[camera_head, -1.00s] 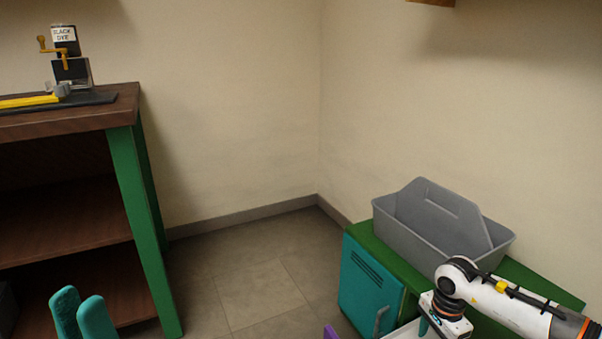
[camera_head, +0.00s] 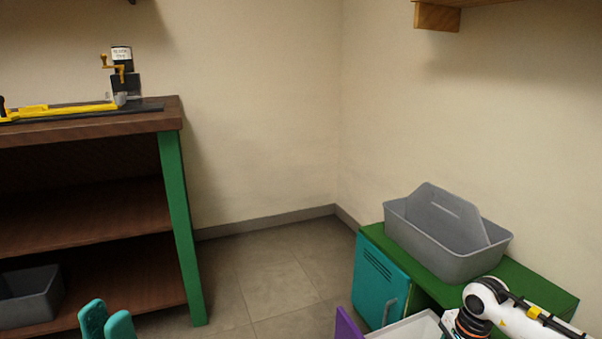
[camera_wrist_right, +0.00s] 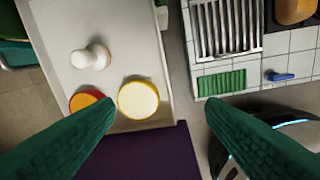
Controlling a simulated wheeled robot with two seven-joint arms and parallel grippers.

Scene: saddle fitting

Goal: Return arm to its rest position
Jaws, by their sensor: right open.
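My left gripper (camera_head: 107,322) shows at the bottom left of the head view as two teal fingers close together, cut off by the frame edge. Whether they touch is unclear. My right arm (camera_head: 510,310) comes in at the bottom right, beside the green cabinet; its fingers are out of that view. In the right wrist view, my right gripper (camera_wrist_right: 160,105) is open and empty, its green fingers wide apart above a white drawer (camera_wrist_right: 55,35).
The open drawer has a purple front (camera_wrist_right: 150,150). A grey caddy (camera_head: 440,250) stands on the green cabinet (camera_head: 530,282). A tiled surface with a metal rack (camera_wrist_right: 228,30) lies right of the drawer.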

